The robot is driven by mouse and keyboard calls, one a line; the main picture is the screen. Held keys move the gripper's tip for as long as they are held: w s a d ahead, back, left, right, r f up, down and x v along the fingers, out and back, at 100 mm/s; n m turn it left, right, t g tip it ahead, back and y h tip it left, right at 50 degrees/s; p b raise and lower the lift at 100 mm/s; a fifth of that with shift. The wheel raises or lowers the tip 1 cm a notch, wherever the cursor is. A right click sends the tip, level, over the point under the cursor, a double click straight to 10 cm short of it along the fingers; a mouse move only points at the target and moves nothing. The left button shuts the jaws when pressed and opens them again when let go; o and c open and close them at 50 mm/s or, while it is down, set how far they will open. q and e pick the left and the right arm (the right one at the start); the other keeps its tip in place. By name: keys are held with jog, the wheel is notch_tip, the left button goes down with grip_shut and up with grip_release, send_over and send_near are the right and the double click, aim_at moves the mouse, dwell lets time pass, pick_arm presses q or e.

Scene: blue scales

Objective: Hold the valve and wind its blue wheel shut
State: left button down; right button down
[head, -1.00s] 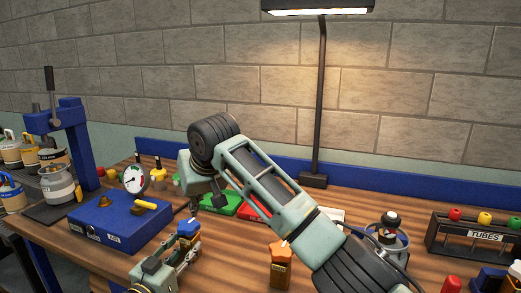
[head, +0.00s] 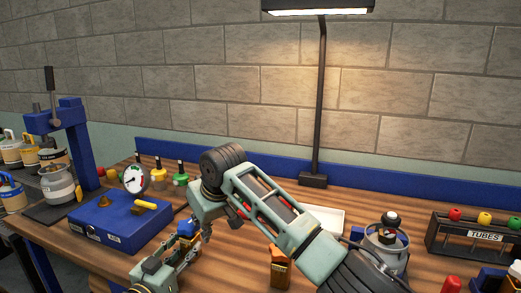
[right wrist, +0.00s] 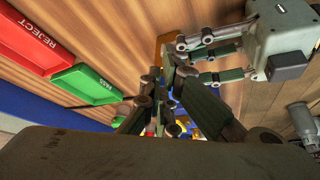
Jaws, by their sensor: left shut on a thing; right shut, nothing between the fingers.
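The valve's blue wheel (head: 186,229) shows in the head view, above a brown body mostly hidden by fingers. My left gripper (head: 188,254) comes from the lower left and is shut on the valve body. My right gripper (head: 207,233) points down close to the right of the blue wheel, its fingers shut with nothing between them. I cannot tell whether it touches the wheel. In the right wrist view, my right fingers (right wrist: 168,72) are close together beside the left gripper's fingers (right wrist: 205,50). The blue wheel is not clear there.
A blue box (head: 118,228) with a yellow handle stands left of the grippers. Green (right wrist: 88,82) and red (right wrist: 40,42) trays lie behind. A tube rack (head: 480,240) is at far right.

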aim_at(188, 236)
jog(key=shift+w+a+f, duration=0.1)
jog(key=shift+w+a, duration=0.15)
jog(key=shift+a, duration=0.3)
dwell(1.0)
jog(key=shift+s+a, duration=0.15)
jog(key=shift+s, duration=0.1)
jog(key=shift+s+a, duration=0.4)
jog(key=shift+s, duration=0.05)
jog(key=shift+s+a, duration=0.2)
jog(key=shift+a, duration=0.5)
jog(key=shift+d, duration=0.15)
jog(key=shift+s, duration=0.1)
